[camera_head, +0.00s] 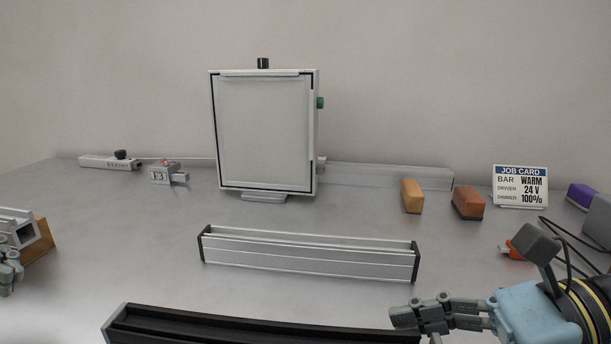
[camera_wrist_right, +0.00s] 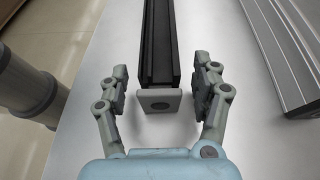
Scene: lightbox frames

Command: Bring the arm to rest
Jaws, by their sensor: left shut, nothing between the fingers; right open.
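My left gripper (camera_head: 8,272) shows only in part at the left edge of the head view. Its fingers are shut with nothing between them, close beside a grey profile piece and a brown block. My right gripper (camera_head: 415,312) comes in from the lower right. In the right wrist view my right gripper (camera_wrist_right: 165,85) is open. Its fingers stand on either side of the capped end of a black bar (camera_wrist_right: 158,45), with gaps to it. The black bar (camera_head: 250,332) also lies along the bottom of the head view, cut off by the edge.
A silver bar (camera_head: 308,260) lies mid-table. Behind it stands a framed white panel (camera_head: 264,130). A job card (camera_head: 520,187), an orange block (camera_head: 411,196) and a brown block (camera_head: 467,204) are at right. Cables (camera_head: 575,240) run near my right arm.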

